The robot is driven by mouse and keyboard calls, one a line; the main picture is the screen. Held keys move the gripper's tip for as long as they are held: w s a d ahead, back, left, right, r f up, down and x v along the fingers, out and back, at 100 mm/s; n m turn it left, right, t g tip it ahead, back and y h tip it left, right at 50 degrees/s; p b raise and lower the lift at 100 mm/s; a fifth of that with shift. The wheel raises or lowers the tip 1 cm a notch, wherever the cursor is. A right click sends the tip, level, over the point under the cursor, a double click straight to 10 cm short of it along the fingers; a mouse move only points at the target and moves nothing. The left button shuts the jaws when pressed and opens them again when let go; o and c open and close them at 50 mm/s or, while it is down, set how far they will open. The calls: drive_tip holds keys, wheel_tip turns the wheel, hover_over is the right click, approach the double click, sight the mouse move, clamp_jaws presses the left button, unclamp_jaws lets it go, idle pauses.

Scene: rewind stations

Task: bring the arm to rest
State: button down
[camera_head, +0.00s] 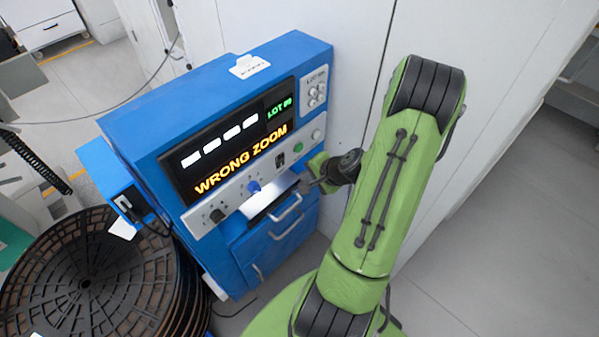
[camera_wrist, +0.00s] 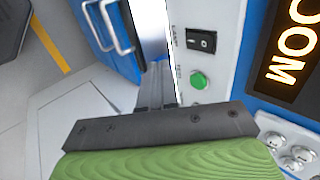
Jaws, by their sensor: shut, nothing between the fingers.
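My green arm reaches up from the bottom of the head view and bends down towards the front of a blue machine (camera_head: 160,125). My gripper (camera_head: 306,187) is close to the machine's control strip, in front of the lit slot. In the wrist view my gripper (camera_wrist: 157,85) shows its dark fingers together, with nothing seen between them. The fingertips lie beside the lower edge of the white control panel (camera_wrist: 205,65), near a green button (camera_wrist: 198,80) and a black rocker switch (camera_wrist: 201,41). I cannot tell whether they touch the panel.
The machine's display (camera_head: 240,145) reads "WRONG ZOOM" and "LOT", with white blocks. Drawers with handles (camera_head: 285,208) are below. Stacked brown reels (camera_head: 85,280) stand left. Open floor (camera_head: 500,220) lies right.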

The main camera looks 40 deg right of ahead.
drive_tip(key=s+r, duration=0.3)
drive_tip(key=s, duration=0.2)
drive_tip(key=shift+p, duration=0.3)
drive_tip(key=shift+s+d, duration=0.1)
drive_tip(key=shift+r, duration=0.1)
drive_tip(key=w+a+r+n+g+p, duration=0.2)
drive_tip(key=a+r+n+g, duration=0.2)
drive_tip(key=a+r+n, duration=1.05)
drive_tip(key=s+a+r+n+t, duration=0.1)
drive_tip(key=s+a+r+n, duration=0.2)
drive_tip(key=s+a+r, duration=0.5)
drive_tip(key=shift+s+a+r+p, duration=0.15)
drive_tip(key=shift+s+a+p, duration=0.2)
drive_tip(key=shift+s+a, duration=0.55)
drive_tip(key=shift+s+d, duration=0.1)
